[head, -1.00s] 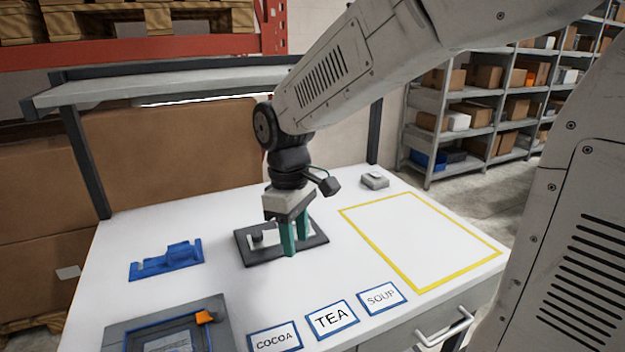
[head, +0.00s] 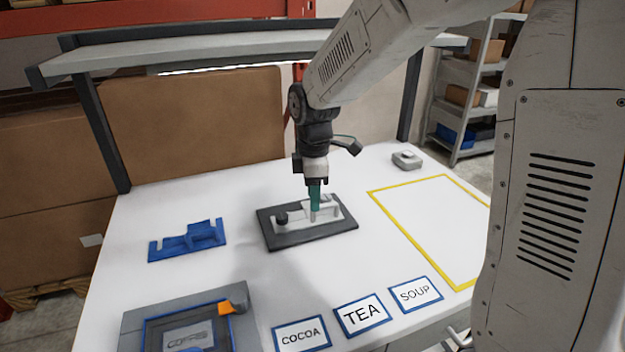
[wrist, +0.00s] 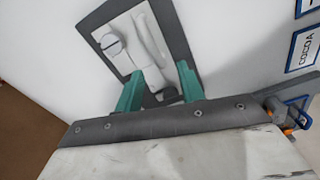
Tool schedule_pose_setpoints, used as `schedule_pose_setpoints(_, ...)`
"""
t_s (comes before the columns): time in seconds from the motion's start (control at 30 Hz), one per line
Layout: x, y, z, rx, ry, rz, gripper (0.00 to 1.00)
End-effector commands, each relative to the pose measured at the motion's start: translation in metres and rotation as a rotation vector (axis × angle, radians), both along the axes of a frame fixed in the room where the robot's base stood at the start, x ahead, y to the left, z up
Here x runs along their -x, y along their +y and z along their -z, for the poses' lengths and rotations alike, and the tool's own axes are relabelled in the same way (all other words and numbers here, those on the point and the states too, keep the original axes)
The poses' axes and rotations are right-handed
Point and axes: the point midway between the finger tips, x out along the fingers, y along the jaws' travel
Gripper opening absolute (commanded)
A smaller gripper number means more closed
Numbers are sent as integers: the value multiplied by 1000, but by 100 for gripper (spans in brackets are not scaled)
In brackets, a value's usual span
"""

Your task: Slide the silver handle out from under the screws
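The silver handle (head: 325,213) lies on a dark rectangular plate (head: 285,240) in the middle of the table. In the wrist view the pale handle (wrist: 155,45) runs lengthwise inside the dark frame (wrist: 183,48). One slotted screw head (wrist: 110,45) shows at its far left part; a small round part (wrist: 168,94) near the fingers may be another. My gripper (head: 315,200) is over the right half of the plate, pointing down. In the wrist view its teal fingers (wrist: 159,86) stand apart on either side of the handle's near end. Contact cannot be told.
A blue bracket (head: 188,240) lies left of the plate. COCOA (head: 302,335), TEA (head: 362,314) and SOUP (head: 415,294) labels line the front. The yellow-outlined area (head: 413,187) at right is empty. A small grey block (head: 407,160) sits behind it.

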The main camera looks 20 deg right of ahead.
Motion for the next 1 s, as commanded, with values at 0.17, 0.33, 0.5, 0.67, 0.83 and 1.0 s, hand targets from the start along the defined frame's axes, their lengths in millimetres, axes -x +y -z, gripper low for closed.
schedule_pose_setpoints(0.17, 1, 1, 24, 0, 2, -1, 39)
schedule_pose_setpoints(0.33, 0, 2, 35, 0, 1, -3, 39)
schedule_pose_setpoints(0.5, 0, 2, 36, 0, 0, -3, 39)
schedule_pose_setpoints(0.67, 0, 2, 36, 0, 0, -3, 25)
schedule_pose_setpoints(0.83, 0, 2, 36, 0, 0, -3, 0)
schedule_pose_setpoints(1.0, 0, 2, 36, 0, 0, -3, 0)
